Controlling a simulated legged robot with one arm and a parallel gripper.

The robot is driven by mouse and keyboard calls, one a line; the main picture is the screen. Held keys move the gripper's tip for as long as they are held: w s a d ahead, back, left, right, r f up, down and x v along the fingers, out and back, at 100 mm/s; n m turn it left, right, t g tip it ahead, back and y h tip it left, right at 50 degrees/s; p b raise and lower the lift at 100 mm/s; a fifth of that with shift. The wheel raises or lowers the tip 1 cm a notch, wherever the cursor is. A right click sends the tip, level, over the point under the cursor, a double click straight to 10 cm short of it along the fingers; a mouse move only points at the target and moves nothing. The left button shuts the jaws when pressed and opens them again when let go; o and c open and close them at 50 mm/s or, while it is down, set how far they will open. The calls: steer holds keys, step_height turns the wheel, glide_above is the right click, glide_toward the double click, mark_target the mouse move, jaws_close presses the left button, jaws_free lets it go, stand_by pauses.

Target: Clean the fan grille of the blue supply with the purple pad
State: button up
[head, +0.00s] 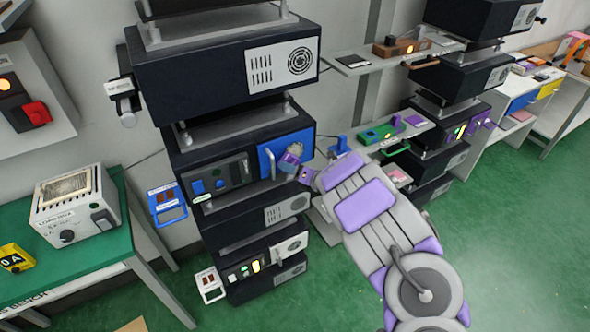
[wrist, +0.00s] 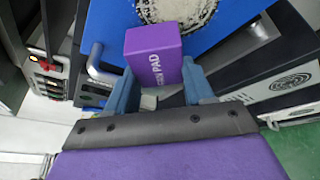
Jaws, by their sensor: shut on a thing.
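The blue supply (head: 268,151) is a blue-fronted unit in the middle of the left rack, with a silver handle on its left. Its round fan grille (head: 297,150) is partly hidden by my gripper (head: 290,163). In the wrist view, the grille (wrist: 178,9) is pale and speckled at the top edge, on the blue face (wrist: 112,28). The purple pad (wrist: 153,56), lettered "PAD", is held between the blue fingers of my gripper (wrist: 160,82). The pad stands in front of the grille's lower edge; I cannot tell whether they touch.
Dark rack units (head: 222,65) stand above and below the blue supply. A small shelf (head: 386,131) with a green device is to the right, and another rack (head: 455,75) stands beyond. A green bench (head: 80,260) is at left. Green floor is clear at right.

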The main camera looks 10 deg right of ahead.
steer(key=shift+w+a+b, duration=0.3)
steer(key=shift+w+a, duration=0.05)
steer(key=shift+w, duration=0.25)
steer(key=shift+w+d, duration=0.25)
steer(key=shift+d, duration=0.05)
stand_by(0.4)
steer(key=shift+d, duration=0.1)
steer(key=shift+w+d+b, duration=0.4)
steer(key=shift+d+b, duration=0.35)
steer(key=shift+d, duration=0.4)
steer(key=shift+w+d+b, duration=0.35)
steer(key=shift+d+b, duration=0.35)
steer(key=shift+d, duration=0.5)
steer(key=shift+w+d+b, duration=0.4)
steer(key=shift+d+b, duration=0.35)
steer(key=shift+d, duration=0.4)
steer(key=shift+b, duration=0.4)
steer(key=shift+a, duration=0.15)
